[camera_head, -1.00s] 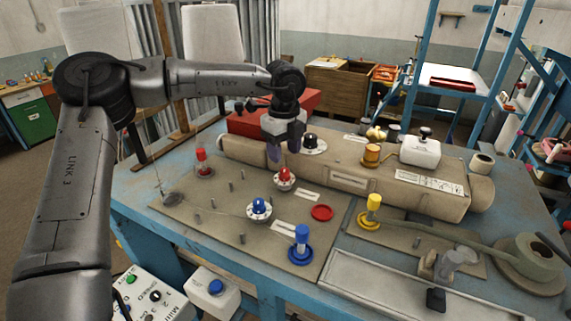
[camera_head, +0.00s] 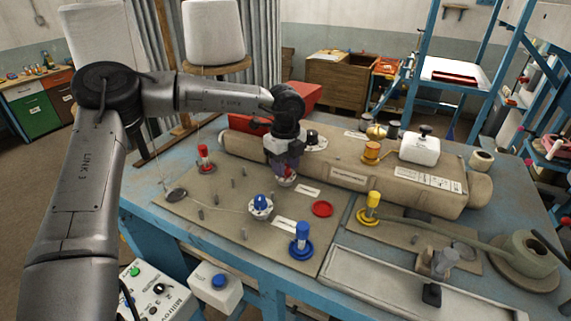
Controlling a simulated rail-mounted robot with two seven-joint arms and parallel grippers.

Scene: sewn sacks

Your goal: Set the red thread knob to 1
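The red thread knob (camera_head: 288,181) sits on a white dial on the tan board, behind and to the right of the blue knob (camera_head: 260,202). My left gripper (camera_head: 287,173) points down at the red knob, its fingers around or just over the knob's top. The fingers and wrist hide most of the knob, so its setting and the finger gap cannot be read. My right gripper is not in view.
A red spool on a post (camera_head: 204,156), a blue spool (camera_head: 301,240) and a yellow spool (camera_head: 372,203) stand around the board. A flat red disc (camera_head: 322,209) lies right of the knob. The long tan sewing machine body (camera_head: 350,168) is close behind.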

